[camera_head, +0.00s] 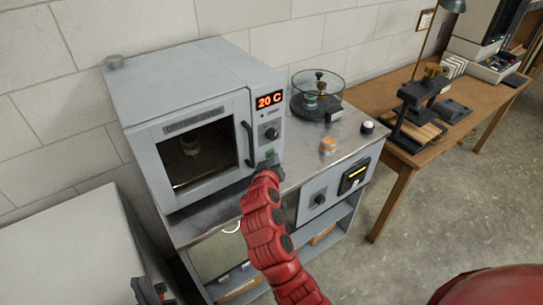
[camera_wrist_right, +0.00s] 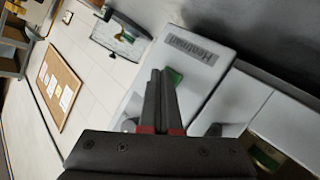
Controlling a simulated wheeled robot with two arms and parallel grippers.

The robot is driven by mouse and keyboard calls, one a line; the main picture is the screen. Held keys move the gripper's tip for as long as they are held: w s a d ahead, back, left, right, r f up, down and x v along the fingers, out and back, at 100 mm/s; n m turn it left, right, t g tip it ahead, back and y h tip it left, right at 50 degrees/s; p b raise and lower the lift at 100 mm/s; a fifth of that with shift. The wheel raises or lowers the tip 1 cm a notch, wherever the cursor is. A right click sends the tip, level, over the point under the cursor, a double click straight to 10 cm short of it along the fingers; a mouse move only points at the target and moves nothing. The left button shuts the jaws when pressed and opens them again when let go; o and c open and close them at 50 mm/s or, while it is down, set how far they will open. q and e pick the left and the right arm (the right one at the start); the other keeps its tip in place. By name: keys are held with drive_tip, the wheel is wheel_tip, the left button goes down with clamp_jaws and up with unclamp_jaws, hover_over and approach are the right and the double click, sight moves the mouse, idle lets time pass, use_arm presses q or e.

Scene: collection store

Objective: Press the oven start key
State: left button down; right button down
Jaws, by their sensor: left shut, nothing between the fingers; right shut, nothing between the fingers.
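The grey drying oven (camera_head: 180,85) stands on a metal bench, with its windowed door shut and a red display (camera_head: 269,100) reading 20 C. Below the display are a dark knob (camera_head: 272,134) and, lower down, the green start key (camera_head: 270,154). My right gripper (camera_head: 268,165) is shut and empty, with its tips close to the key. In the right wrist view its shut fingers (camera_wrist_right: 160,75) partly cover the green key (camera_wrist_right: 175,78); I cannot tell whether they touch it. My left gripper (camera_head: 148,288) is low at the left, shut and away from the oven.
The black door handle (camera_head: 248,145) is just left of the key. A glass desiccator (camera_head: 318,95), a small orange-topped jar (camera_head: 327,145) and a white-topped item (camera_head: 367,127) stand on the bench at the right. A wooden table (camera_head: 400,95) lies beyond.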

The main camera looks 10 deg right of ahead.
idle(0.4)
drive_tip(key=shift+s+d+r, duration=0.1)
drive_tip(key=shift+s+d, duration=0.1)
drive_tip(key=shift+s, duration=0.4)
drive_tip(key=shift+s+d, duration=0.1)
drive_tip(key=shift+s, duration=0.1)
drive_tip(key=s, duration=0.1)
drive_tip(key=s+d, duration=0.1)
drive_tip(key=s, duration=0.2)
drive_tip(key=shift+s+d, duration=0.35)
idle(0.5)
